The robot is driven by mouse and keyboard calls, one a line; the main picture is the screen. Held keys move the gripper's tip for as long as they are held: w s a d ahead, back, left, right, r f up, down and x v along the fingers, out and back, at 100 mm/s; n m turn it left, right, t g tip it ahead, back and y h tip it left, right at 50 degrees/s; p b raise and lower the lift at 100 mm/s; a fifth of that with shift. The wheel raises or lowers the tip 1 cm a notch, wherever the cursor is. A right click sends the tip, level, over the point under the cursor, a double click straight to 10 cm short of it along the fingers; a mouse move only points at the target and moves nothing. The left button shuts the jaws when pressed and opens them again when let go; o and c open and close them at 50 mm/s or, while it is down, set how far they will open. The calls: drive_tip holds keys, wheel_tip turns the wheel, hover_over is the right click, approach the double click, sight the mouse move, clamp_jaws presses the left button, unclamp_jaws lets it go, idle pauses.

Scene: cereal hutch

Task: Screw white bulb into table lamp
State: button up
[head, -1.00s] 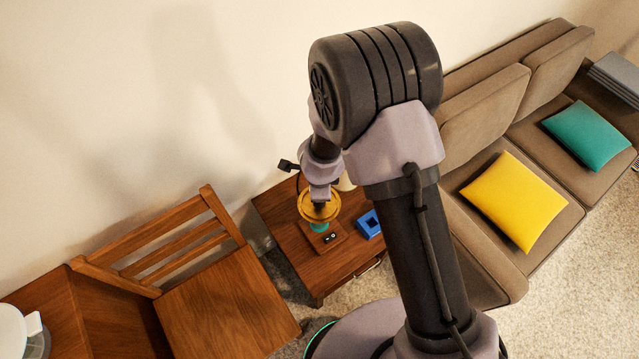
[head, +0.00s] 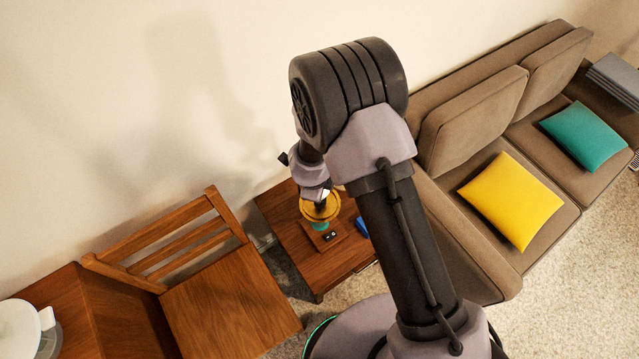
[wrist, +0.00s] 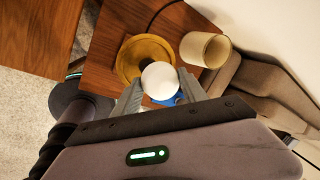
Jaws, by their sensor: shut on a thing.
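The white bulb (wrist: 160,80) is between my gripper's two fingers in the wrist view. My gripper (wrist: 161,88) is shut on it. The table lamp shows in the head view as a gold ring (head: 334,207) above a teal part (head: 320,226), on the wooden side table (head: 302,258). The gold ring also shows in the wrist view (wrist: 128,58), just beyond the bulb and partly covered by it. In the head view my gripper (head: 321,197) is over the ring. The lamp's socket is hidden, and I cannot tell whether the bulb touches it.
A beige cylinder (wrist: 205,49) stands beside the lamp, and a blue object (wrist: 172,100) is partly hidden behind the bulb. A wooden chair (head: 230,305) is left of the table. The brown sofa (head: 470,120) is close on the right.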

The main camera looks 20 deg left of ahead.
drive_tip(key=shift+r+m+h+p, duration=0.1)
drive_tip(key=shift+m+h+p, duration=0.5)
drive_tip(key=shift+m+p, duration=1.6)
drive_tip(key=shift+p, duration=0.9)
drive_tip(key=shift+p, duration=0.5)
drive_tip(key=shift+a+m+p, duration=0.1)
drive_tip(key=shift+m+p, duration=0.5)
drive_tip(key=shift+p, duration=0.05)
drive_tip(key=shift+m+g+h+p, duration=0.3)
drive_tip(key=shift+m+h+p, duration=0.1)
drive_tip(key=shift+m, duration=0.1)
drive_tip(key=shift+w+m+p, duration=0.1)
drive_tip(key=shift+m+p, duration=0.2)
drive_tip(key=shift+m, duration=0.5)
